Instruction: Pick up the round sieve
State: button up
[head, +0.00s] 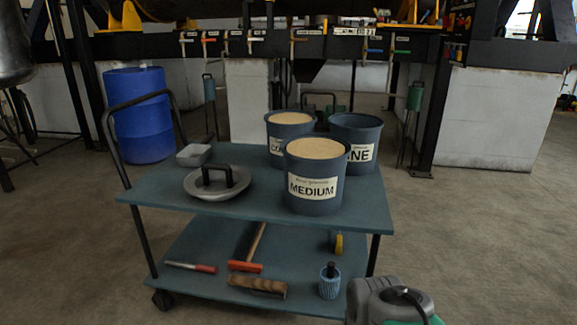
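A shallow round grey metal piece (200,192) with a raised black handle (217,176) lies on the left part of the blue-grey cart's top shelf (255,202). It is the thing here that best fits the round sieve; I see no mesh on it. It lies apart from the buckets. A grey and teal part of my arm shows at the lower right edge, away from it. My gripper's fingers do not show.
Buckets labelled MEDIUM (314,174), one ending in NE (358,130) and one partly hidden (284,125) stand right of it. A small grey tray (194,155) sits behind. The lower shelf holds a hammer (245,266) and other tools. A blue drum (139,115) stands behind.

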aim_at(214, 182)
jog(key=z, duration=0.1)
jog(key=k, duration=0.4)
jog(key=u, duration=0.9)
jog(key=i, duration=0.9)
jog(key=z, duration=0.6)
jog(key=i, duration=0.65)
jog(key=z, duration=0.6)
